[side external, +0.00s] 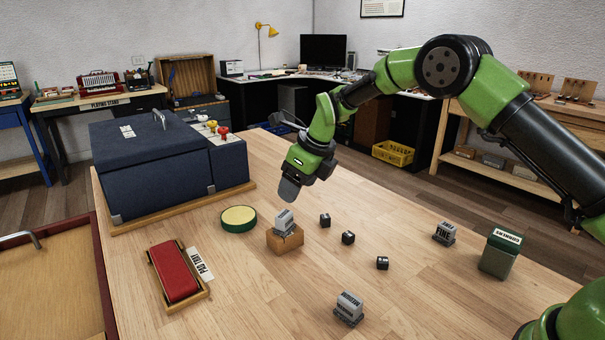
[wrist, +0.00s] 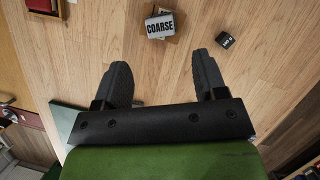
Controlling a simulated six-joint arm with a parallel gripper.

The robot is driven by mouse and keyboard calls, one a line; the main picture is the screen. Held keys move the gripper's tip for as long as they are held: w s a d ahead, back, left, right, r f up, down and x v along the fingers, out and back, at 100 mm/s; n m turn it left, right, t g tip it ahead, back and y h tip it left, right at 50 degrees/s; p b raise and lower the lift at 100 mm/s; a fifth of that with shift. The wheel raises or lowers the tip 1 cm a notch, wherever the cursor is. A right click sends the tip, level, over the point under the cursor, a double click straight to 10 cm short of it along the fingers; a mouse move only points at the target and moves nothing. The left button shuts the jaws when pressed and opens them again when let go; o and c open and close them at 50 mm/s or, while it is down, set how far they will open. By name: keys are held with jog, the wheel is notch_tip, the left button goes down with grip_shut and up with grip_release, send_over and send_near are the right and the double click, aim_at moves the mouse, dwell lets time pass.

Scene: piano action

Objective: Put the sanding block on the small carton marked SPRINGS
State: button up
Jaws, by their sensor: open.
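A grey block (side external: 284,220) sits on top of a small brown carton (side external: 287,241) in the middle of the table. In the wrist view this block (wrist: 160,25) reads COARSE, and little of the carton shows beneath it. I cannot read any marking on the carton. Two similar grey blocks stand on the bare table: one reading FINE (side external: 444,233) at the right, one seemingly reading MEDIUM (side external: 349,308) at the front. My gripper (side external: 289,190) is open and empty, above the COARSE block and apart from it. Its fingers also show in the wrist view (wrist: 159,72).
Three small dark cubes (side external: 348,238) lie right of the carton. A round green tin (side external: 238,218) is at its left. A red pad in a wooden tray (side external: 175,275) lies front left, a blue case (side external: 150,165) behind. A green labelled box (side external: 499,258) stands right.

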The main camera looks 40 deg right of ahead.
jog(key=shift+v, duration=1.35)
jog(key=s+r+n+t, duration=0.2)
jog(key=s+r+n, duration=1.1)
jog(key=r, duration=0.1)
jog(key=s+n+t, duration=0.1)
jog(key=s+n, duration=1.3)
jog(key=s, duration=0.4)
jog(key=shift+s+n, duration=0.25)
jog(key=shift+n, duration=0.05)
